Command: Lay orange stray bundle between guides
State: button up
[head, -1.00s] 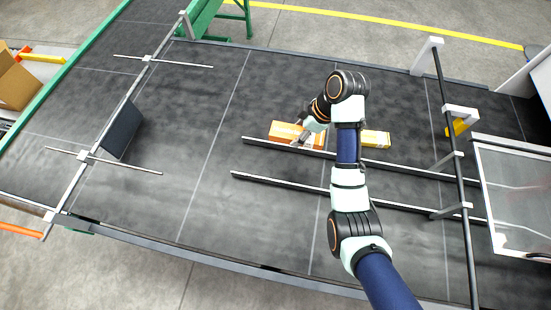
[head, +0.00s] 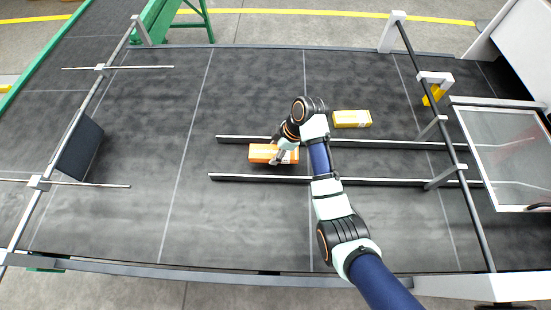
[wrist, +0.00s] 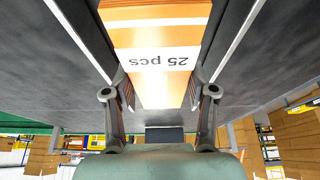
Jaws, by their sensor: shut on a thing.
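The orange bundle (head: 262,154) lies lengthwise between the two parallel guides, the far guide (head: 232,139) and the near guide (head: 232,177), close to their left ends. My gripper (head: 281,156) is shut on it, reaching in from the right. In the wrist view the orange bundle (wrist: 155,60) has a white label reading "25 pcs", with a finger on each side. A guide rail runs along each side of it there. I cannot tell whether its underside touches the belt. A yellow-orange bundle (head: 352,118) lies beyond the far guide, to the right.
A crossbar (head: 440,105) on posts spans the belt at the right, beside a clear-panelled frame (head: 505,155). A dark plate (head: 79,148) hangs from a bar at the left. The belt left of the guides is clear.

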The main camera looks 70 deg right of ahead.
jog(key=shift+f+b, duration=0.4)
jog(key=shift+f, duration=1.7)
jog(key=shift+f, duration=0.15)
jog(key=o, duration=1.2)
jog(key=shift+o, duration=0.2)
jog(key=p+v, duration=0.2)
jog(key=v, duration=1)
